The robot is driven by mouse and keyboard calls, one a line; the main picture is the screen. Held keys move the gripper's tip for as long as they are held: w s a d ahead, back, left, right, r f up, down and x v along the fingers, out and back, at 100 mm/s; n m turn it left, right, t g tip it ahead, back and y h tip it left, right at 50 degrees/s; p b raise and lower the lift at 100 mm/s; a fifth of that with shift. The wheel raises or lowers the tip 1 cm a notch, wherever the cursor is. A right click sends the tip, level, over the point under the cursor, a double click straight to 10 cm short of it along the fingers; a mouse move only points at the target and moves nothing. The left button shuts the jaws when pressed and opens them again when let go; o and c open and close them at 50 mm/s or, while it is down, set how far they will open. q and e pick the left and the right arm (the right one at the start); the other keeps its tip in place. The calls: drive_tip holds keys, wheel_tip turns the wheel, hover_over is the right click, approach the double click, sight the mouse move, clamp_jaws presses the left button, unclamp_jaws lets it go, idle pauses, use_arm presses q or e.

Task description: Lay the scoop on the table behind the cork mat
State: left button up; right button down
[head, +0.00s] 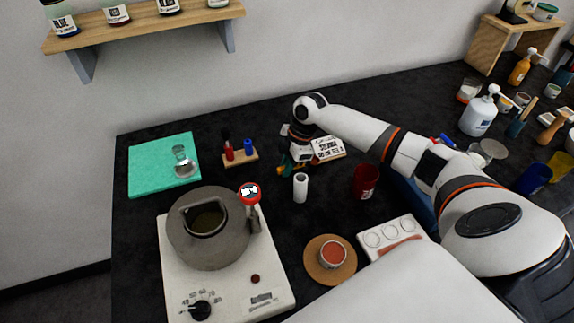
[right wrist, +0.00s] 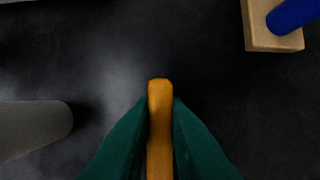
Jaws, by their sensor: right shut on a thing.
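My right gripper (head: 289,167) is at the back middle of the table, beyond the cork mat and a white cylinder. In the right wrist view its green fingers (right wrist: 160,112) are shut on an orange-brown handle (right wrist: 160,132), which I take for the scoop's. The rest of the scoop is hidden, and I cannot tell whether it touches the table. The round cork mat (head: 312,273) lies at the front middle with a small reddish dish (head: 333,255) on it. My left gripper is not in view.
A wooden block (head: 240,158) with red and blue items stands left of my gripper; its corner shows in the right wrist view (right wrist: 258,38). The white cylinder (head: 300,188) and a dark red cup (head: 366,181) stand nearby. A hotplate with a grey pot (head: 207,250) is front left.

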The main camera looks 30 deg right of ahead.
drive_tip(key=shift+s+a+f, duration=0.1)
drive_tip(key=shift+s+f, duration=0.2)
drive_tip(key=shift+f, duration=0.25)
drive_tip(key=c, duration=1.6)
unclamp_jaws()
drive_tip(key=shift+f, duration=0.1)
drive_tip(key=shift+o, duration=1)
drive_tip(key=shift+w+f, duration=0.1)
drive_tip(key=shift+f, duration=0.05)
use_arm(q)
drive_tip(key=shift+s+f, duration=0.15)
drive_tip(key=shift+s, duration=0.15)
use_arm(e)
drive_tip(key=shift+r, duration=0.5)
use_arm(q)
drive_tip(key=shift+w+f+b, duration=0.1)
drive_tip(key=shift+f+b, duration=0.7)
drive_tip(key=shift+b, duration=0.1)
use_arm(e)
drive_tip(key=w+v, duration=0.1)
drive_tip(key=v, duration=1.1)
drive_tip(key=shift+s+r, duration=0.25)
drive_tip(key=shift+r, duration=0.2)
